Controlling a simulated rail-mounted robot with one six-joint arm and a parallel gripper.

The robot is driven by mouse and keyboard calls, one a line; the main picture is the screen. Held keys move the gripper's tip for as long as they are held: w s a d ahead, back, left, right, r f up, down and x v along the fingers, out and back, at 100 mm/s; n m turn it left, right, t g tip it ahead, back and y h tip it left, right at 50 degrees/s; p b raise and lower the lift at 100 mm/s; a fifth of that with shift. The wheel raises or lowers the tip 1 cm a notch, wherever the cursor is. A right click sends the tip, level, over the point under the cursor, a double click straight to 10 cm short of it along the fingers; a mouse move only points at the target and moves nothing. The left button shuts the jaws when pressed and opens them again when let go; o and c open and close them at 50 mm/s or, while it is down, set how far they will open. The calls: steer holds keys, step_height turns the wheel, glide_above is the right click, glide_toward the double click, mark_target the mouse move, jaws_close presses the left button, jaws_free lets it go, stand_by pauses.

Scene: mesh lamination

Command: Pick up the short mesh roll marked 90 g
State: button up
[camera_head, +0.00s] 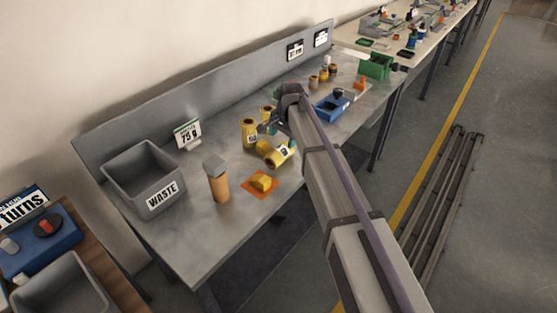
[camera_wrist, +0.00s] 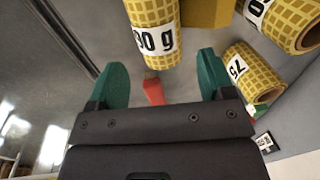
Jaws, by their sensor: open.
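A yellow mesh roll (camera_wrist: 152,20) is straight ahead of my gripper in the wrist view. Its white label ends in "0 g" and looks like 90 g, but the first digit is unclear. My gripper (camera_wrist: 162,78) is open, its teal fingers apart, and the roll's near end lies just beyond and between the tips. Another roll (camera_wrist: 245,75) marked 75 and a larger roll (camera_wrist: 288,22) with a partly cut-off label are at right. In the head view my gripper (camera_head: 268,126) is among upright rolls (camera_head: 249,133) and lying rolls (camera_head: 281,153).
A grey WASTE bin (camera_head: 143,178) and a 75 g sign (camera_head: 188,134) stand at left on the bench. An orange cylinder (camera_head: 218,186) and a yellow piece on an orange mat (camera_head: 248,190) are in front. A blue tray (camera_head: 330,110) lies to the right.

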mark_target(282, 148)
steer(key=f+b, duration=0.4)
steer(key=f, duration=0.1)
steer(key=f+b, duration=0.2)
steer(key=f, duration=0.1)
steer(key=shift+w+a, duration=0.3)
steer(key=shift+w, duration=0.05)
steer(key=shift+r, duration=0.25)
steer(key=shift+c, duration=0.2)
steer(key=c, duration=0.8)
steer(key=shift+c, duration=0.2)
step_height(282, 148, up, 10)
steer(key=p, duration=1)
steer(key=shift+r, duration=0.2)
